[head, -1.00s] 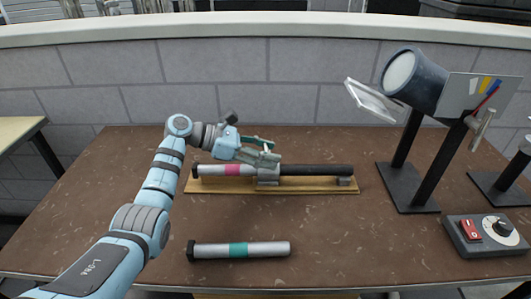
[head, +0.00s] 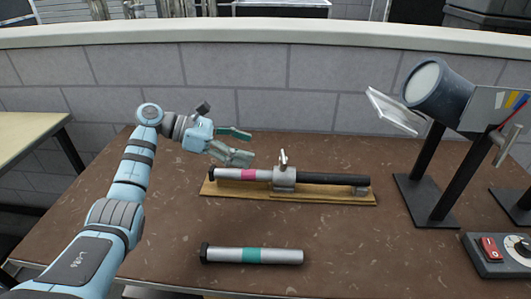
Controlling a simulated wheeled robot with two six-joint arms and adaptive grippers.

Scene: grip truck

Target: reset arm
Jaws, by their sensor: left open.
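My left gripper (head: 241,146) is open and empty. It hangs in the air at the upper left of the wooden stand, apart from the tube on it. The blue left arm (head: 128,182) comes in from the lower left. My right gripper is not in view. A silver tube with a pink band (head: 248,174) lies level on the wooden stand (head: 300,193), in line with a black rod (head: 335,179). A grey clamp with a small upright lever (head: 284,176) sits around where they meet.
A loose silver tube with a teal band (head: 280,256) lies on the brown table (head: 390,262) in front of the stand. A lamp-like device (head: 438,90) on black posts stands at the right, near a control box with a red switch (head: 489,249). A grey wall rises behind.

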